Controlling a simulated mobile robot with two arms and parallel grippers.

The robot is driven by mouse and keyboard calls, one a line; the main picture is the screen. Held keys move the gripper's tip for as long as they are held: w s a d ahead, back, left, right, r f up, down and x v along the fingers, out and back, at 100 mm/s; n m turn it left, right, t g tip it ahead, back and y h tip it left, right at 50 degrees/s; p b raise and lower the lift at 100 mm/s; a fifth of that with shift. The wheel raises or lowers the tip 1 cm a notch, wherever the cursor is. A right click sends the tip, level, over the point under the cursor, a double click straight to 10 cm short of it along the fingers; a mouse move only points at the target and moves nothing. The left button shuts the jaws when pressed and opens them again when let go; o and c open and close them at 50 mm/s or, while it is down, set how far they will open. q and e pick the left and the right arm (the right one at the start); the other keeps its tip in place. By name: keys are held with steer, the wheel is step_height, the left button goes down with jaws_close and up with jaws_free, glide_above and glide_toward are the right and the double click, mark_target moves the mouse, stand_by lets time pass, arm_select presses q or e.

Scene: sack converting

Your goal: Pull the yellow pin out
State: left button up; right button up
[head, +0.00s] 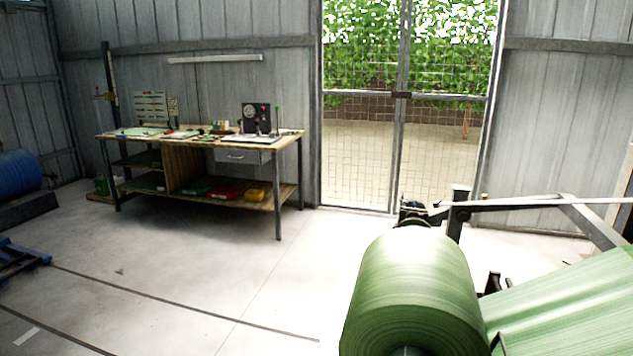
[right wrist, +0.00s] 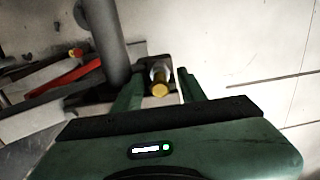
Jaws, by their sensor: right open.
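The yellow pin (right wrist: 159,90) shows in the right wrist view as a round yellow end on a pale metal fitting, beside a thick grey post. My right gripper (right wrist: 160,77) is open, with one green finger on each side of the pin in the picture. A gap shows between the pin and the right finger; whether the left finger touches it I cannot tell. In the head view I cannot make out the pin for certain, and neither gripper shows.
In the right wrist view, a grey post (right wrist: 105,40) and a red bar (right wrist: 65,77) stand left of the fingers. In the head view, a large green roll (head: 415,285) on a metal frame (head: 520,204) fills the lower right. A workbench (head: 205,143) stands at the back; the floor between is clear.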

steer(key=shift+p, duration=0.5)
stand_by(0.5)
jaws_close()
steer(key=shift+r, duration=0.1)
stand_by(1.5)
steer(key=shift+d+r+p, duration=0.1)
steer(key=shift+r+p, duration=2.8)
steer(key=shift+p, duration=0.2)
steer(key=shift+r, duration=0.1)
steer(key=shift+s+r+p, duration=0.1)
steer(key=shift+r+p, duration=0.3)
steer(key=shift+p, duration=0.25)
